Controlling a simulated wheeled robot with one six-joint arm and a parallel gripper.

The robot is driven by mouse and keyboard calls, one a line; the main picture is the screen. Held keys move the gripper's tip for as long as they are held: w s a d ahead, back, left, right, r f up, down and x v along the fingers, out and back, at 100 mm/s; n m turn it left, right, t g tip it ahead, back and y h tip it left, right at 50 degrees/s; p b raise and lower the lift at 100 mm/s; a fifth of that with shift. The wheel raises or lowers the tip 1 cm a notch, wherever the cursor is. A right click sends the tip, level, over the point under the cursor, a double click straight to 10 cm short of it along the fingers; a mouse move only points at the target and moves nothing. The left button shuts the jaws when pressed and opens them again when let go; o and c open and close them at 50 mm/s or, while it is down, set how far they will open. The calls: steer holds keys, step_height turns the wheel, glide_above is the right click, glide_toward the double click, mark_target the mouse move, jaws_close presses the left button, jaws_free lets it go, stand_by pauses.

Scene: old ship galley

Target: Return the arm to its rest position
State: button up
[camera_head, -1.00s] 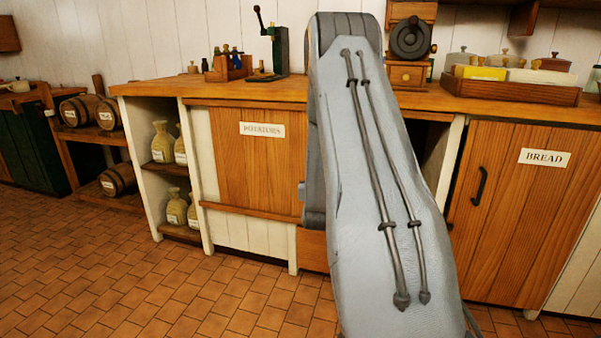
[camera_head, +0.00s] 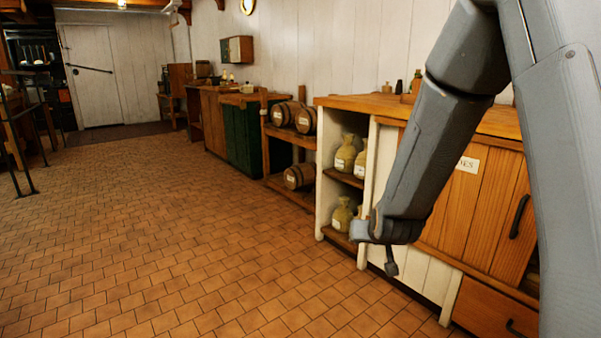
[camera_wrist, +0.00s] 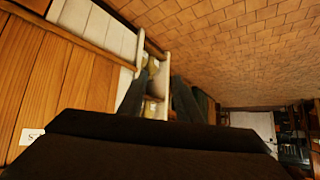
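My arm fills the right side of the head view, bent, with its forearm slanting down to the left. My gripper (camera_head: 376,248) hangs at its low end, in front of the counter's open shelves and above the tiled floor. In the wrist view my gripper (camera_wrist: 159,82) shows two dark fingers spread apart, with nothing held between them. The dark wrist body covers the lower part of that view.
The counter (camera_head: 420,108) with wooden doors stands close on the right. Yellowish jars (camera_head: 345,155) sit in its open shelves. Barrels (camera_head: 298,176) lie on a rack beyond. The tiled floor (camera_head: 170,230) is clear on the left, toward a white door (camera_head: 94,76).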

steer(key=s+a+n+g+y, duration=0.2)
steer(key=s+a+n+g, duration=0.25)
steer(key=s+a, duration=1.2)
steer(key=s+a+r+n+g+h, duration=0.1)
steer(key=s+n+g, duration=0.15)
steer(key=s, duration=0.85)
steer(key=s+a+r+n+g, duration=0.1)
steer(key=s+a+g, duration=0.15)
steer(key=s, duration=0.75)
steer(key=d+r+m+p, duration=0.7)
steer(key=d+r+p, duration=1.4)
steer(key=r+p, duration=0.4)
steer(key=shift+h+p, duration=0.3)
steer(key=shift+p, duration=0.8)
steer(key=shift+a, duration=0.15)
